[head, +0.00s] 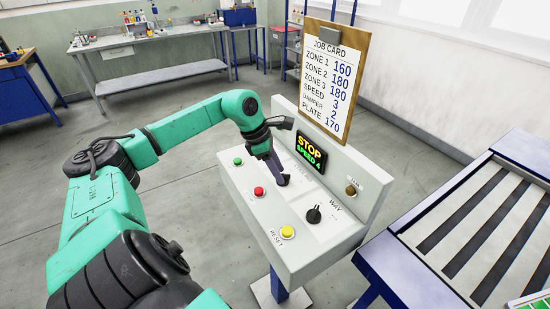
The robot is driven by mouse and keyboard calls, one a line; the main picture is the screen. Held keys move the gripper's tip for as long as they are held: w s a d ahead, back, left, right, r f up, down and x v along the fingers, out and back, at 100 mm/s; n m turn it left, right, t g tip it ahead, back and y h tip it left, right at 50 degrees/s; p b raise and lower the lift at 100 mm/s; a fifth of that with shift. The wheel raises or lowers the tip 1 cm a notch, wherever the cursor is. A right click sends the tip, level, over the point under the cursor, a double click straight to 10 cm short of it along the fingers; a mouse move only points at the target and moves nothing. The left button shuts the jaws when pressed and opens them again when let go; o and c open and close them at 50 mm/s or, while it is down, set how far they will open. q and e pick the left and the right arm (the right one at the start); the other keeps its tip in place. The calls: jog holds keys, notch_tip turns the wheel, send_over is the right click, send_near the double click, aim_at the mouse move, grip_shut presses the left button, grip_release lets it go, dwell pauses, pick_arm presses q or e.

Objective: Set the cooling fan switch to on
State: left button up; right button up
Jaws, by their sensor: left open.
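A grey-white control panel (308,243) stands in the middle of the head view. A black rotary knob (313,214) sits on its sloped top at the right; the small lettering beside it is not clear, so I cannot tell if it is the cooling fan switch. My left gripper (281,179) is open and points down over the panel's middle, left of that knob. It hides the panel surface beneath it, and I cannot tell whether it touches a control there. My right gripper is not in view.
Green (238,161), red (258,191) and yellow (288,232) buttons line the panel's near side. A display (310,152) reads STOP, SPEED 4. A job card (331,80) stands behind. A slatted blue-framed table (480,240) is close on the right.

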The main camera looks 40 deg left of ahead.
pick_arm(q)
jog(key=b+v, duration=0.4)
jog(key=v, duration=0.1)
jog(key=shift+s+a+r, duration=0.15)
jog(key=shift+a, duration=0.15)
jog(key=v, duration=0.9)
jog(key=shift+d, duration=0.25)
